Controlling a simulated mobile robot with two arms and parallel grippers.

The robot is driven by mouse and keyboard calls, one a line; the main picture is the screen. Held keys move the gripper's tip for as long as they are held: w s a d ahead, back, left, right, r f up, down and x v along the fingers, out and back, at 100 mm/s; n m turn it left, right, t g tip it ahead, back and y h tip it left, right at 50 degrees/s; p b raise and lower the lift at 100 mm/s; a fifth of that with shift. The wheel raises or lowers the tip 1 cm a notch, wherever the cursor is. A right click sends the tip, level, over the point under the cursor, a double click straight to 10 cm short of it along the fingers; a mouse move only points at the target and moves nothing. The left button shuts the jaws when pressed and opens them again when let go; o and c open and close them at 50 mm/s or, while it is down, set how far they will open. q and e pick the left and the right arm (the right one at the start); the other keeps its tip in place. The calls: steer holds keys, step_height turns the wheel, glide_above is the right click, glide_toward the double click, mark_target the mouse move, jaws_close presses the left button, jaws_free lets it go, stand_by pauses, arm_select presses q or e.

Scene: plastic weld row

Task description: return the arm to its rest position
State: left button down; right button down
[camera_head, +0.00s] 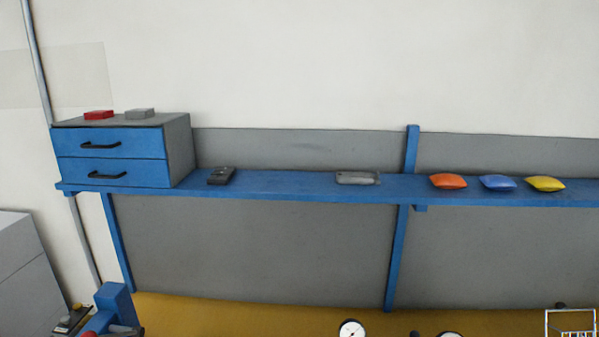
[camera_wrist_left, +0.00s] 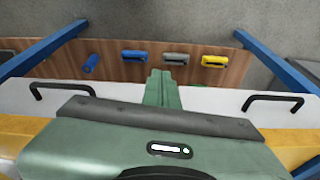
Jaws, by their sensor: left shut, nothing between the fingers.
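My left gripper (camera_wrist_left: 161,76) shows in the left wrist view as green fingers pressed together, with nothing between them. Its green housing with a small lit display fills the bottom of that view. The fingers point toward a brown board with several small coloured items and appear apart from them, though the exact gap is hard to judge. Neither gripper shows in the head view, and my right gripper is in no view.
A blue shelf (camera_head: 290,187) carries a drawer unit (camera_head: 110,143), a dark device (camera_head: 221,176), a grey item (camera_head: 357,178) and orange (camera_head: 448,181), blue (camera_head: 497,182) and yellow (camera_head: 545,184) pouches. Black handles (camera_wrist_left: 62,89) and blue posts (camera_wrist_left: 45,47) flank my left gripper.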

arm_select(q)
steer(key=s+f+b, duration=0.2)
steer(key=s+f, duration=0.1)
steer(key=f, duration=0.6)
steer(key=s+f+b, duration=0.2)
steer(key=s+f, duration=0.1)
steer(key=f, duration=0.6)
steer(key=s+a+f+g+b, duration=0.1)
steer(key=s+a+f+b, duration=0.2)
steer(key=s+f, duration=1)
steer(key=shift+a+f+g+b, duration=0.15)
steer(key=shift+g+b, duration=0.15)
steer(key=shift+b, duration=0.15)
